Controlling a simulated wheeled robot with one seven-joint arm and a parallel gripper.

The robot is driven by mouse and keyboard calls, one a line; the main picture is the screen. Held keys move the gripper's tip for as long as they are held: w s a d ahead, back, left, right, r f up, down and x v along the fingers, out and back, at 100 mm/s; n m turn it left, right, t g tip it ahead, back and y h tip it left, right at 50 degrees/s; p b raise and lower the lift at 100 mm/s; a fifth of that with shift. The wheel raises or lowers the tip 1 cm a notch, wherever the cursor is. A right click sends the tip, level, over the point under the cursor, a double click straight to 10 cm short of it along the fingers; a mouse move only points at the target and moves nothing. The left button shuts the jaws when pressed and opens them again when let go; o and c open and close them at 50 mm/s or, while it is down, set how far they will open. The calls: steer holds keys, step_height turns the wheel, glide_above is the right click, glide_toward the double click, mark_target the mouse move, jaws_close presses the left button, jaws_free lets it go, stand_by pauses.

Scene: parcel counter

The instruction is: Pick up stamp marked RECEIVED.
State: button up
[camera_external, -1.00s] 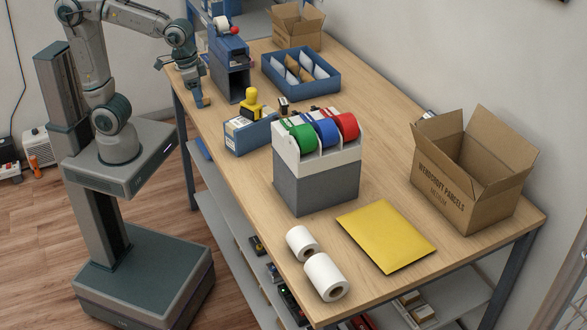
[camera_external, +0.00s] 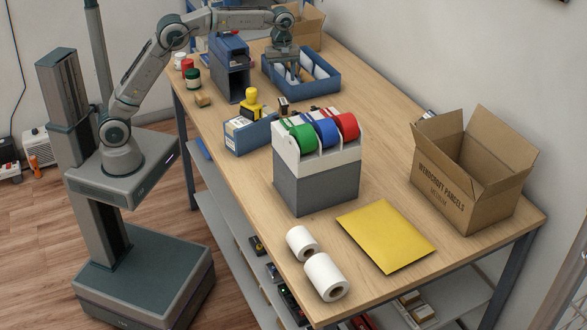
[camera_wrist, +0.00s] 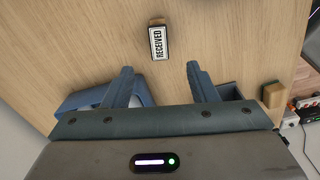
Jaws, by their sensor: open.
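The stamp marked RECEIVED (camera_wrist: 159,41) lies on the wooden table in the wrist view, with a tan end and a black-edged white label. It is beyond my fingertips, roughly centred between them, and apart from them. My gripper (camera_wrist: 159,69) is open and empty. In the external view my gripper (camera_external: 294,78) points down over the near part of the blue tray. A small dark item (camera_external: 283,104) stands in front of that tray; it may be the stamp, but its label cannot be read there.
The blue tray (camera_external: 337,89) holds white packets. A yellow-handled stamp (camera_external: 252,101), a blue box (camera_external: 240,137) and a tape dispenser (camera_external: 316,186) stand nearer the camera. A blue-grey tower (camera_external: 230,78), jars (camera_external: 192,78) and a tan block (camera_external: 203,100) are to the left.

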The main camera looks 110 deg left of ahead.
mark_target(283, 109)
steer(key=shift+a+f, duration=0.2)
steer(key=shift+f, duration=0.25)
step_height(283, 109, down, 8)
steer(key=shift+d+r, duration=0.1)
steer(key=shift+r, duration=0.1)
steer(key=shift+w+d+f, duration=0.1)
steer(key=shift+w+f, duration=0.05)
steer(key=shift+f, duration=2.55)
steer(key=c, duration=1.1)
